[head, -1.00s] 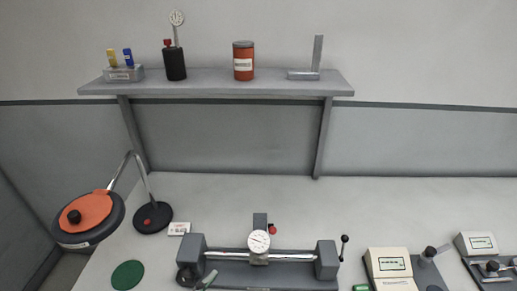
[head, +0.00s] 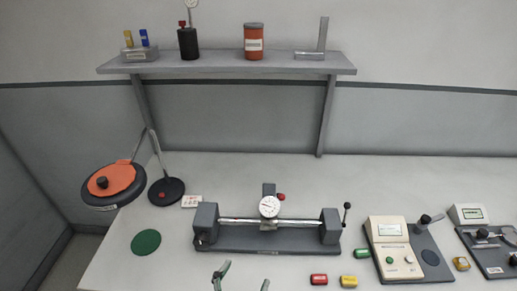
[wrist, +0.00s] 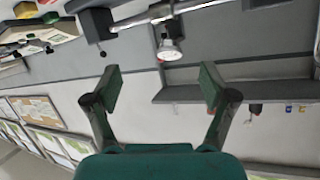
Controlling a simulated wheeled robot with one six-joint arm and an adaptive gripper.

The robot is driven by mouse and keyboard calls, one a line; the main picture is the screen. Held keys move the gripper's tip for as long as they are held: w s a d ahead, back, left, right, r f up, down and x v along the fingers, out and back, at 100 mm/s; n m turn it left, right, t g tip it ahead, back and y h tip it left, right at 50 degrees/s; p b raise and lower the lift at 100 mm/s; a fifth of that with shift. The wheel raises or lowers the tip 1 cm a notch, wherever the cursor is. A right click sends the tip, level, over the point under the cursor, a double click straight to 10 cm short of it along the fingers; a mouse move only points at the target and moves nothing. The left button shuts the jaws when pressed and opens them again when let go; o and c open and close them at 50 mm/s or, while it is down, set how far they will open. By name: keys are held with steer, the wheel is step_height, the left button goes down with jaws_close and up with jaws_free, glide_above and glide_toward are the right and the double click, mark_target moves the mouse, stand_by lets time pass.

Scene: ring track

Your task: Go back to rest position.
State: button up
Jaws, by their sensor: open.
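My gripper (wrist: 160,90) is open and empty in the wrist view, its two green-padded fingers spread wide apart. The wrist view is tilted and shows the wall, the shelf and the bench instrument beyond the fingers. In the head view the finger ends (head: 240,278) show at the bottom edge, in front of the grey bench instrument with a dial (head: 268,240). The rest of my gripper is out of that view. Nothing is held between the fingers.
A wall shelf (head: 230,68) holds several items.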

steer(key=d+f+n+y, duration=0.1)
steer(key=d+f, duration=0.1)
steer(key=f, duration=0.1)
steer(key=d+f+n, duration=0.2)
steer(key=d+f, duration=0.1)
steer(key=shift+w+d+y, duration=0.1)
steer(key=shift+d+y, duration=0.05)
steer(key=shift+y, duration=0.25)
steer(key=s+d+f+n+y, duration=0.4)
steer(key=s+d+f+n, duration=0.2)
steer(key=s+d+f, duration=0.45)
steer(key=s+d+r+m, duration=0.1)
steer(key=s+d+r, duration=0.1)
steer(key=s, duration=0.3)
steer(key=s+d+r+m+t, duration=0.1)
steer(key=s+r, duration=0.3)
steer(key=s, duration=0.2)
steer(key=s+d+r+m+h, duration=0.1)
steer(key=s+d+r, duration=0.1)
steer(key=s, duration=0.4)
steer(key=shift+d+r, duration=0.35)
steer(key=shift+r, duration=0.3)
